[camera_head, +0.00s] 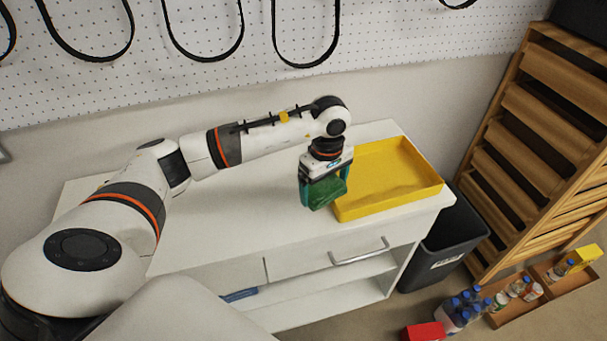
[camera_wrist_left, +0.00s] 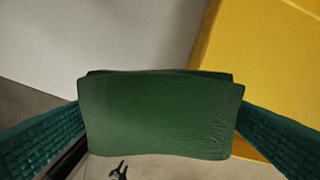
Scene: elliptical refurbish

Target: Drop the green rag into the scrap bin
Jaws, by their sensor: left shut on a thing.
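The green rag (camera_head: 327,192) is held between the fingers of my left gripper (camera_head: 323,190), beside the left edge of the yellow tray. In the left wrist view the green rag (camera_wrist_left: 160,115) spans the gap between the two teal fingers. The scrap bin is most likely the dark bin (camera_head: 447,240) on the floor at the right end of the white table. Its opening faces up, and its inside is dark. The gripper is to the left of the bin, with the tray between them. My right gripper is not in view.
The yellow tray (camera_head: 388,181) sits empty on the right end of the white table (camera_head: 240,200). A wooden slatted rack (camera_head: 535,140) stands behind and right of the bin. Bottles (camera_head: 462,308) and a red box (camera_head: 424,332) are on the floor at the lower right.

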